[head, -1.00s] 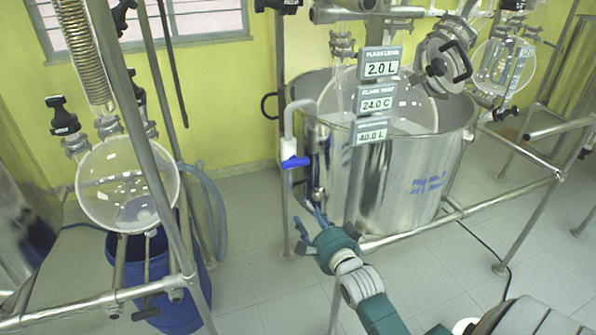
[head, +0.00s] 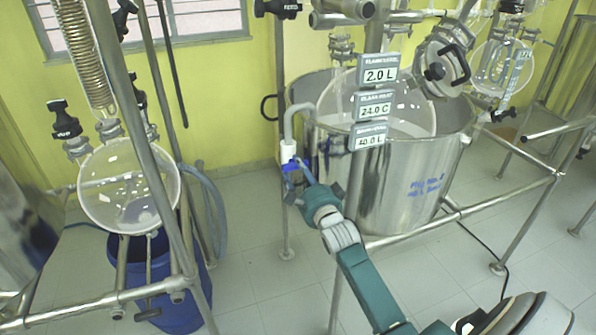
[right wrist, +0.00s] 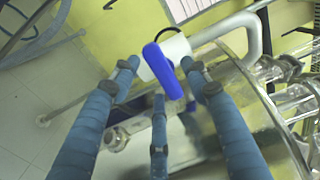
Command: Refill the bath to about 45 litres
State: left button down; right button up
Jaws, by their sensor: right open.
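The steel bath (head: 405,200) stands in a frame, with a round glass flask (head: 400,105) inside it. Its bottom display (head: 369,135) appears to read 40.0 L. A grey-white fill pipe hooks over the rim to a white tap body (head: 288,150) with a blue handle (head: 291,165). My right gripper (head: 299,172) is at this handle. In the right wrist view, the blue handle (right wrist: 163,72) lies between the open fingertips of my right gripper (right wrist: 160,68), with no clear grip on it. My left gripper is not in view.
Displays above read 2.0 L (head: 380,75) and 24.0 C (head: 374,105). Steel frame rails (head: 470,212) surround the bath. Another glass flask (head: 128,185) hangs at left over a blue drum (head: 160,280). Open floor lies between the two frames.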

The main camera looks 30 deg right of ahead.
grip_shut()
jog(key=shift+n, duration=0.3)
jog(key=n, duration=0.2)
jog(key=n+p, duration=0.1)
jog(key=n, duration=0.2)
jog(key=shift+d+r+p, duration=0.1)
jog(key=shift+d+p, duration=0.1)
jog(key=shift+p, duration=0.1)
jog(key=n+p, duration=0.1)
jog(key=n, duration=0.5)
jog(key=shift+d, duration=0.1)
jog(key=shift+n, duration=0.3)
